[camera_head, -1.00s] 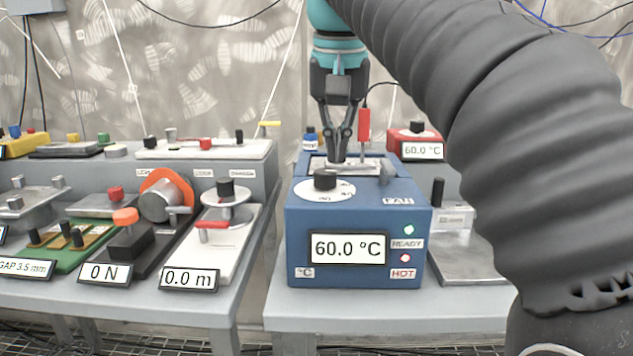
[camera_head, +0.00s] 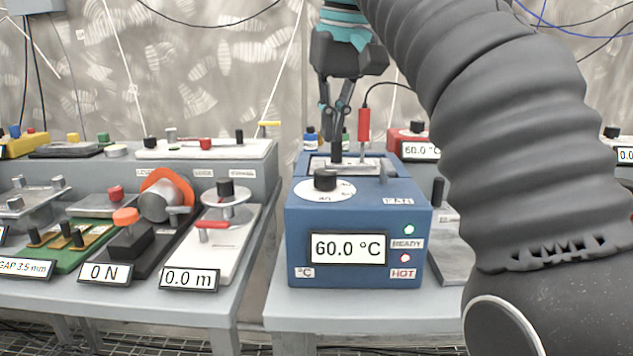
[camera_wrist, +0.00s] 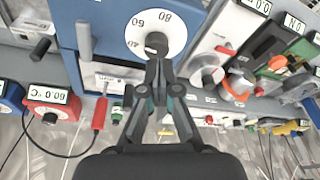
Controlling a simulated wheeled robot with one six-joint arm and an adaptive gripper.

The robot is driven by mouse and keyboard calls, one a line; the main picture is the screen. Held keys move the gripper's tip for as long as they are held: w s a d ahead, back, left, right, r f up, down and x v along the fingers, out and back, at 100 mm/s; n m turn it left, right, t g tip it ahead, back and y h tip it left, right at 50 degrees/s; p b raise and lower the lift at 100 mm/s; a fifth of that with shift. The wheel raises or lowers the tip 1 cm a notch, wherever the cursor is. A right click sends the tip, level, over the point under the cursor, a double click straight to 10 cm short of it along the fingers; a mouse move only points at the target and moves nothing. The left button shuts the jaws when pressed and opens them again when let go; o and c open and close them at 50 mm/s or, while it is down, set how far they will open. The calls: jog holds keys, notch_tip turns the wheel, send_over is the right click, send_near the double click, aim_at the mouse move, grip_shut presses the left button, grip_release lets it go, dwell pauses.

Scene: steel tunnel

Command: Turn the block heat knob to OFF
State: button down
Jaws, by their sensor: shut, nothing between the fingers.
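The blue heater block (camera_head: 305,235) stands on the grey bench, its display reading 60.0 °C. The black block heat knob (camera_head: 325,180) sits on a white dial on its top left; the dial's numbers show, but the knob's exact pointing is too small to tell. My gripper (camera_head: 337,150) is shut and empty, pointing down over the block's top, just behind the knob in the head view. In the wrist view my gripper (camera_wrist: 156,62) has its closed fingertips at the near edge of the knob (camera_wrist: 156,41); whether they touch cannot be told.
A red probe handle (camera_head: 364,124) with a black cable stands close right of the gripper. A grey post (camera_head: 384,172) rises from the block's top right. A red 60.0 °C unit (camera_head: 415,140) is behind right. Other devices crowd the left bench.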

jog(key=shift+n, duration=0.9)
jog(key=shift+s+a+f+b, duration=0.1)
jog(key=shift+f+b, duration=0.5)
jog(key=shift+f, duration=1.15)
jog(key=shift+s+a+f+b, duration=0.1)
jog(key=shift+f+b, duration=0.45)
jog(key=shift+f, duration=1.15)
jog(key=shift+w+d+r+p, duration=0.1)
jog(key=shift+w+d+p, duration=0.2)
jog(key=shift+d+p, duration=0.6)
jog(key=shift+w+p, duration=0.1)
jog(key=shift+p, duration=0.2)
jog(key=shift+w+d, duration=0.2)
jog(key=shift+w+d, duration=0.15)
jog(key=shift+s+d, duration=0.25)
jog(key=shift+r, duration=2.95)
